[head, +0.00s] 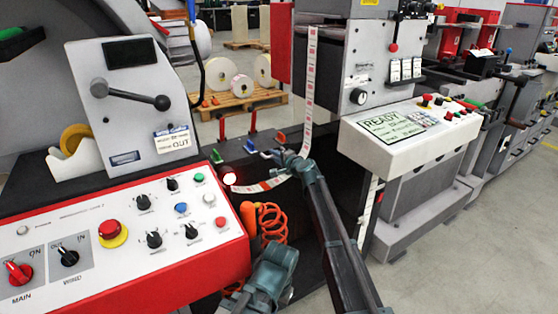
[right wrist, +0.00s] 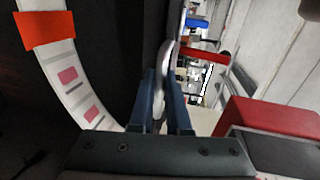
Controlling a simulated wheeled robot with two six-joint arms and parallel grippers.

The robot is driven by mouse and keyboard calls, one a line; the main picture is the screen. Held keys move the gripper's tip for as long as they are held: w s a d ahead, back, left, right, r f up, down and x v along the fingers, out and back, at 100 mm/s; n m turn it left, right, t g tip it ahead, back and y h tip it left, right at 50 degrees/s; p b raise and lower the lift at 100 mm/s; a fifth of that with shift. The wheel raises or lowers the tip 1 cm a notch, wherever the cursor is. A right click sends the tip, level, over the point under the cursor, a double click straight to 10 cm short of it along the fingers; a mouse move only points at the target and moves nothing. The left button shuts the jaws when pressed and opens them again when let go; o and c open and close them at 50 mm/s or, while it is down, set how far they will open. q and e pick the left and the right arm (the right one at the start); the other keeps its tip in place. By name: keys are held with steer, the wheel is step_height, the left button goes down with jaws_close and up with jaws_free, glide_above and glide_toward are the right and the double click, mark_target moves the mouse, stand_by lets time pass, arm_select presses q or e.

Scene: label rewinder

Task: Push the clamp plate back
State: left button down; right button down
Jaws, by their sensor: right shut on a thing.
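My right gripper (head: 274,155) reaches in low between the two machine housings, beside the label web. In the right wrist view its two blue fingers (right wrist: 164,100) are closed on the edge of a thin, rounded grey plate (right wrist: 166,62), which looks like the clamp plate. The fingers hide part of it, and in the head view the gripper covers that spot. My left gripper (head: 275,264) is low in front of the machine, near the coiled orange hose. Its fingers do not show clearly.
The label web (head: 310,80) hangs down and curves past my right gripper. Small coloured levers, such as the blue one (head: 252,140), stand just behind. The control panel (head: 120,235) is at left and the READY console (head: 395,128) at right. Open floor lies at far right.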

steer(key=shift+w+a, duration=0.1)
steer(key=shift+w, duration=0.15)
steer(key=c, duration=0.9)
jaws_free()
steer(key=shift+a, duration=0.1)
steer(key=shift+s, duration=0.15)
steer(key=p+v, duration=0.3)
steer(key=v, duration=1)
steer(key=shift+s+d+r, duration=0.1)
steer(key=shift+s+d, duration=0.05)
steer(key=shift+d, duration=0.05)
